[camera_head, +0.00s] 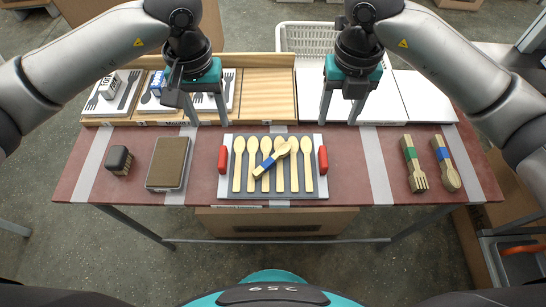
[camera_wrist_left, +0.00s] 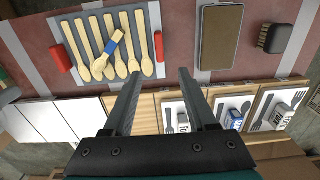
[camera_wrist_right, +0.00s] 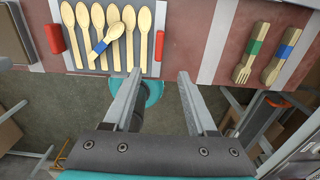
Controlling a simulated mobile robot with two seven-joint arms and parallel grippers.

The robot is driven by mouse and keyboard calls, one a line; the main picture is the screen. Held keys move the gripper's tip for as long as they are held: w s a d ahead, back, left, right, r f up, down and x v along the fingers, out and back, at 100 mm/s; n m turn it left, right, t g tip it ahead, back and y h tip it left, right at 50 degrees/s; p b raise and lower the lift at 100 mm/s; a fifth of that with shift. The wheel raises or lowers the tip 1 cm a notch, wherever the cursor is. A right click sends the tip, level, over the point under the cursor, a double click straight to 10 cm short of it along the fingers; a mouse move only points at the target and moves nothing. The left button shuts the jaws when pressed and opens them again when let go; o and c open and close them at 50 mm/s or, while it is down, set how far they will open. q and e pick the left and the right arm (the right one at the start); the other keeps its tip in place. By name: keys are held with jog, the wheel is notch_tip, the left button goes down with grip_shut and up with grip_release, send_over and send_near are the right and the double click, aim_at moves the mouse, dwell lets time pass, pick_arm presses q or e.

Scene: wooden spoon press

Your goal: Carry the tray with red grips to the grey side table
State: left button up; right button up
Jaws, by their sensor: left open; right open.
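The tray (camera_head: 273,195) lies flat in the middle of the red-brown table. It has a red grip at the left end (camera_head: 222,159) and another at the right end (camera_head: 323,160). It holds several wooden spoons in a row, with a blue-banded spoon (camera_head: 272,158) lying slantwise across them. My left gripper (camera_head: 206,112) is open and empty, above and behind the tray's left end. My right gripper (camera_head: 341,112) is open and empty, above and behind its right end. A grey surface (camera_head: 503,58) shows at the right edge; I cannot tell whether it is the side table.
On the table are a brush (camera_head: 119,160), a brown-topped block (camera_head: 168,162), and banded bundles of forks (camera_head: 413,162) and spoons (camera_head: 446,162). Wooden compartments (camera_head: 268,95) with cutlery cards and white panels (camera_head: 414,95) stand behind. A white crate (camera_head: 305,38) is farther back.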

aim_at(222, 156)
pick_arm(q)
notch_tip(222, 156, down, 15)
jog(key=shift+f, duration=0.15)
pick_arm(e)
notch_tip(222, 156, down, 15)
jog(key=shift+f, duration=0.15)
pick_arm(q)
grip_shut()
pick_arm(e)
grip_shut()
dwell(0.9)
